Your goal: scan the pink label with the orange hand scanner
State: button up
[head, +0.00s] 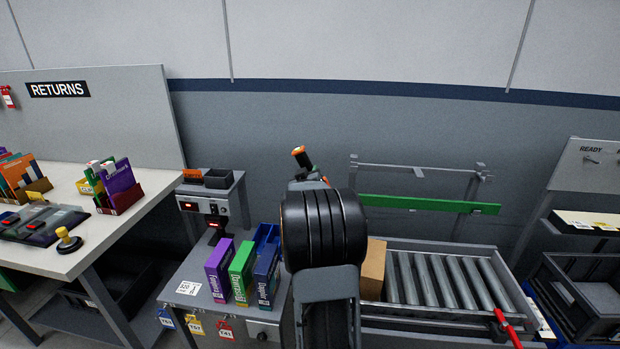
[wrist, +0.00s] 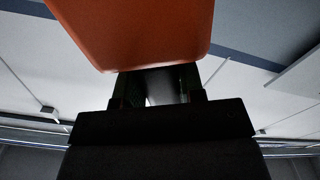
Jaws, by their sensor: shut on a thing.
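The orange hand scanner (head: 299,153) shows as a small orange and black end above my arm in the head view. In the wrist view its orange body (wrist: 140,30) fills the top middle. My gripper (wrist: 160,88) is shut on it and holds it up in the air, with the wall and ceiling behind. In the head view my gripper (head: 309,178) is small and partly hidden by my dark arm. I cannot make out a pink label in either view.
Purple, green and blue boxes (head: 241,272) stand on the grey bench, left of my arm. The roller conveyor (head: 435,280) has a red-handled tool (head: 508,327) at its right. A green bar (head: 430,204) spans behind it. The returns table (head: 110,225) is at left.

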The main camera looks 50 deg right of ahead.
notch_tip(320, 180, up, 8)
jog(key=p, duration=0.5)
jog(key=shift+r+p, duration=0.1)
jog(key=shift+p, duration=0.25)
